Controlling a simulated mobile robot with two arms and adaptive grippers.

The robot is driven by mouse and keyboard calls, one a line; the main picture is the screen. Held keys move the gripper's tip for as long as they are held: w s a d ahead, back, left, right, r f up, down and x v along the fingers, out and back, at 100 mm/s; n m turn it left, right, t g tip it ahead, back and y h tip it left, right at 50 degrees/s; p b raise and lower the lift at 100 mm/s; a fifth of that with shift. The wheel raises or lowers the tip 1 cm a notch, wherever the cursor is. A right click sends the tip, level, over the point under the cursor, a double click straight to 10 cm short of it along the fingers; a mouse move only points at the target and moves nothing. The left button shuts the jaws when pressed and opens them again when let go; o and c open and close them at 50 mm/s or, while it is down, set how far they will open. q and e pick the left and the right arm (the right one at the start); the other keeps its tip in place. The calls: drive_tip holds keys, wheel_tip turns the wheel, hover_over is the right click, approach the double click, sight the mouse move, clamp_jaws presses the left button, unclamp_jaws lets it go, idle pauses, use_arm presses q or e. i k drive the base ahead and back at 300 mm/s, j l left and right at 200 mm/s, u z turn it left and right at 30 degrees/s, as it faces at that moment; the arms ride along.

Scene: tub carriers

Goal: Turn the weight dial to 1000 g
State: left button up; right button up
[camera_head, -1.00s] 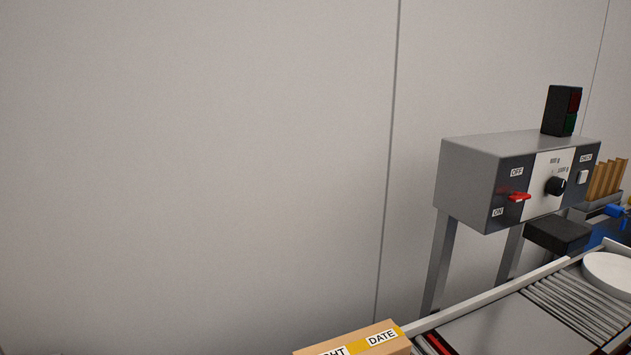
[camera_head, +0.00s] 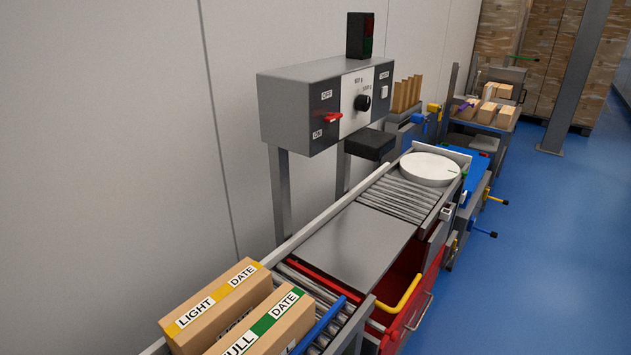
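The weight dial (camera_head: 362,102) is a round black knob on the pale panel of a grey control box (camera_head: 300,104), in the middle of the head view. Two gram labels are printed above and right of it; the right one seems to read 1000 g, but the print is small. A light mark on the knob seems to point up and to the right; its exact setting is too small to tell. Neither of my grippers is in view.
A red lever (camera_head: 333,117) sits left of the dial, between OFF and ON labels; a white button (camera_head: 384,92) is right of it. Below run a roller conveyor with a flat plate (camera_head: 352,240), a white disc (camera_head: 430,167) and labelled cartons (camera_head: 215,302). Blue floor (camera_head: 545,250) lies open at right.

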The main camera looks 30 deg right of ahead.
sight(363, 101)
drive_tip(key=z, duration=1.25)
drive_tip(key=l, duration=0.1)
